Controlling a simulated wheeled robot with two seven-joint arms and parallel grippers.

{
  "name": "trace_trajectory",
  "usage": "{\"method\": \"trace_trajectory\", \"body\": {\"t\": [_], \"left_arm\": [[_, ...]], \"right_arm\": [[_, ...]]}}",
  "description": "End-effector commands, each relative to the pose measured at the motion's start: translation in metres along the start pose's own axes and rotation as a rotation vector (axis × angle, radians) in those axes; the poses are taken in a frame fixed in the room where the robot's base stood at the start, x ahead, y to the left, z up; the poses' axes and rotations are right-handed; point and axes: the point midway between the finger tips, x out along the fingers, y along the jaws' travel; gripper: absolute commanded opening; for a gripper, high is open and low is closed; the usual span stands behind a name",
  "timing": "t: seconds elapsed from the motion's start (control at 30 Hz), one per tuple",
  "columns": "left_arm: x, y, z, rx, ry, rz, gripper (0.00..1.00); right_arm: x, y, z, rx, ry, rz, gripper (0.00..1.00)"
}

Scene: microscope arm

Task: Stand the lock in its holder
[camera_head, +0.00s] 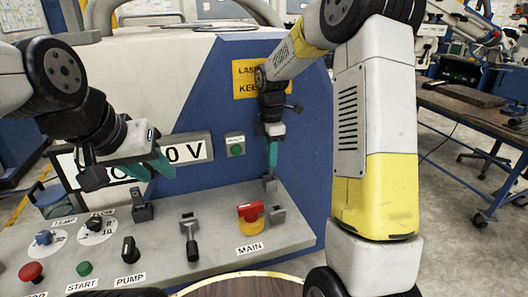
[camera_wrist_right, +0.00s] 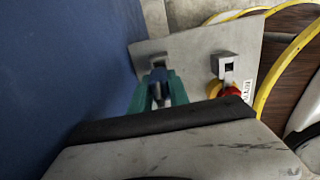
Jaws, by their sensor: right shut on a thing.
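My right gripper (camera_head: 272,158) points straight down over the back right of the grey control panel. In the right wrist view its green fingers (camera_wrist_right: 158,90) are shut on a small dark piece, which I take to be the lock (camera_wrist_right: 158,76). The fingers hide most of it.
A red and yellow MAIN switch (camera_head: 249,211) is just in front, beside another grey block (camera_head: 278,214). A lever (camera_head: 191,240), knobs and START button (camera_head: 84,268) fill the panel's left. The blue cabinet wall (camera_wrist_right: 70,70) is close to the right gripper.

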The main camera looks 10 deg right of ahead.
Motion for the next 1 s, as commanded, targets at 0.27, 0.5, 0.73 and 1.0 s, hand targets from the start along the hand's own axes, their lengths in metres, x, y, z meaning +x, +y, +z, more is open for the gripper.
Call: {"method": "trace_trajectory", "body": {"t": [0.27, 0.5, 0.73, 1.0], "left_arm": [[0.000, 0.000, 0.000, 0.000, 0.000, 0.000, 0.36], [0.000, 0.000, 0.000, 0.000, 0.000, 0.000, 0.36], [0.000, 0.000, 0.000, 0.000, 0.000, 0.000, 0.36], [0.000, 0.000, 0.000, 0.000, 0.000, 0.000, 0.36]], "right_arm": [[0.004, 0.000, 0.000, 0.000, 0.000, 0.000, 0.00], [0.010, 0.000, 0.000, 0.000, 0.000, -0.001, 0.00], [0.015, 0.000, 0.000, 0.000, 0.000, 0.000, 0.00], [0.022, 0.000, 0.000, 0.000, 0.000, 0.000, 0.00]]}}
